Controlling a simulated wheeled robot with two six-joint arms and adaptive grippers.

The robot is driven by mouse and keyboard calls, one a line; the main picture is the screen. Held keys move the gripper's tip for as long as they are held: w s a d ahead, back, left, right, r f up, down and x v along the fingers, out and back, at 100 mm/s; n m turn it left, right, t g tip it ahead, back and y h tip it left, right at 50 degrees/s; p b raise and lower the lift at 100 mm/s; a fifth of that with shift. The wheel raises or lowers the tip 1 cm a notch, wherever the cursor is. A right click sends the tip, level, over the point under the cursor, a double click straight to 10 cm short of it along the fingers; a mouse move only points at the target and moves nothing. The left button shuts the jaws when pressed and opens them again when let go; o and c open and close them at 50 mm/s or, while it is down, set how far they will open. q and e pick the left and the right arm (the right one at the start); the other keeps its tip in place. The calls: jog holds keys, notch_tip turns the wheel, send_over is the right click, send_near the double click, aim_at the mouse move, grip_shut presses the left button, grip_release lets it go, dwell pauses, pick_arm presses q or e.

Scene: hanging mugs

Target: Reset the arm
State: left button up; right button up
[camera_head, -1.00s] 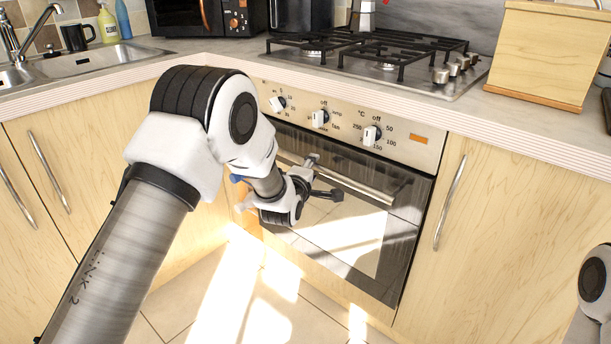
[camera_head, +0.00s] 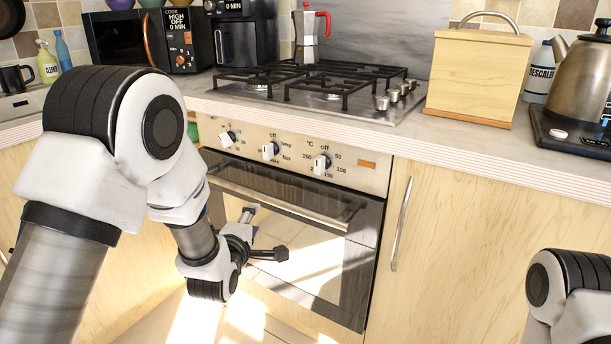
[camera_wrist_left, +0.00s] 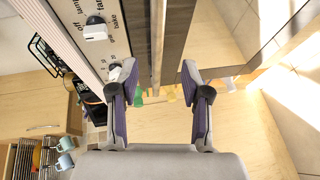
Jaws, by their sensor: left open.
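My left arm comes in from the left in the head view. Its gripper (camera_head: 266,234) hangs in front of the oven door (camera_head: 300,256), below the oven handle, with its fingers spread and empty. The left wrist view shows the two finger pads (camera_wrist_left: 160,88) wide apart with nothing between them. My right arm (camera_head: 572,295) shows only in part at the lower right, and its gripper is out of view. In the left wrist view, small pale blue mugs (camera_wrist_left: 65,161) appear at the lower left by a rack.
The oven handle (camera_head: 277,203) and knobs are close above my left gripper. The counter holds a hob (camera_head: 312,88), moka pot (camera_head: 310,38), wooden box (camera_head: 478,72), kettle (camera_head: 585,78), microwave (camera_head: 143,42) and black mug (camera_head: 14,79). Open floor lies below the oven.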

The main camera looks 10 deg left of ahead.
pick_arm(q)
jog(key=s+a+f+m+g, duration=0.1)
jog(key=s+f+g, duration=0.2)
jog(key=s+f, duration=0.7)
jog(key=s+f+g, duration=0.3)
jog(key=f+g, duration=0.1)
jog(key=f, duration=1.1)
jog(key=s+f+m+g, duration=0.4)
jog(key=s+f+m, duration=0.1)
jog(key=s, duration=0.6)
jog(key=s+f+m+g, duration=0.3)
jog(key=s+f+m, duration=0.2)
jog(key=s, duration=0.6)
jog(key=s+r+m+g+p, duration=0.1)
jog(key=s+r+m+p, duration=0.1)
jog(key=r+p, duration=1.2)
jog(key=s+r+m+g+p, duration=0.1)
jog(key=r+m+p, duration=0.3)
jog(key=r+p, duration=1)
jog(key=shift+s+d+r+h, duration=0.2)
jog(key=shift+s+r+h, duration=0.2)
jog(key=shift+s+r, duration=0.15)
